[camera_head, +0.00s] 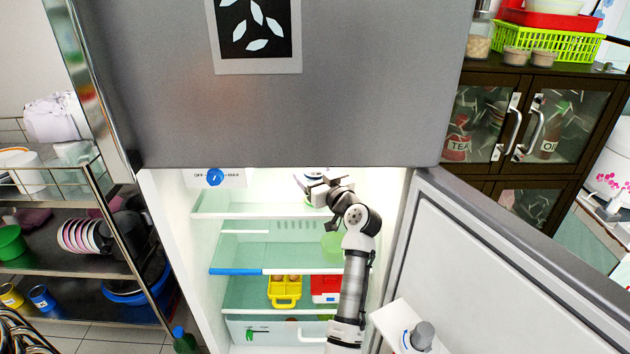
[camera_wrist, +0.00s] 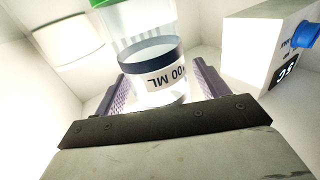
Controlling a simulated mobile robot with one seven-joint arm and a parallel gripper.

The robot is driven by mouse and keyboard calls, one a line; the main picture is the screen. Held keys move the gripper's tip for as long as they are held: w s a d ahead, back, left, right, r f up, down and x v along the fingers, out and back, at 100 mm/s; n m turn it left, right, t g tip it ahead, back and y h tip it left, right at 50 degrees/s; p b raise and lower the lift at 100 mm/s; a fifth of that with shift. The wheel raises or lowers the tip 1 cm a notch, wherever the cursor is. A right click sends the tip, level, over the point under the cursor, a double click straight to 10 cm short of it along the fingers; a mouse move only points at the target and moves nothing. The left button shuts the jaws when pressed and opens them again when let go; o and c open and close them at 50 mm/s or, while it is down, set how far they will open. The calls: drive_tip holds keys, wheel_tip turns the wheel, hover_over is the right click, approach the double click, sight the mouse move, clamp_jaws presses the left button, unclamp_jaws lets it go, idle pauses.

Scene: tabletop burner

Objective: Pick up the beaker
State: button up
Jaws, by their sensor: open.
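The beaker (camera_wrist: 161,84) is a clear cup with a dark blue band and a white label whose visible part reads "00 ML". In the wrist view it stands between the two ridged fingers of my gripper (camera_wrist: 160,70), with the fingers spread either side of it. I cannot tell whether either finger touches it. In the head view my gripper (camera_head: 322,192) reaches into the upper part of the open fridge, where it largely hides the beaker.
A container with a green lid (camera_wrist: 143,18) stands right behind the beaker. The fridge walls, the lower glass shelf (camera_head: 305,262) and the open door (camera_head: 490,285) bound my arm.

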drive_tip(key=shift+w+a, duration=0.1)
drive_tip(key=shift+w, duration=0.1)
drive_tip(key=c, duration=1.1)
drive_tip(key=shift+r+b, duration=0.3)
drive_tip(key=shift+r, duration=0.2)
drive_tip(key=s+a+b, duration=0.1)
drive_tip(key=s, duration=0.5)
drive_tip(key=s+a+r+b, duration=0.1)
drive_tip(key=s+b, duration=0.1)
drive_tip(key=s, duration=0.3)
drive_tip(key=s+a+r+b, duration=0.1)
drive_tip(key=s, duration=0.5)
drive_tip(key=shift+s+a+r, duration=0.2)
drive_tip(key=shift+s, duration=0.15)
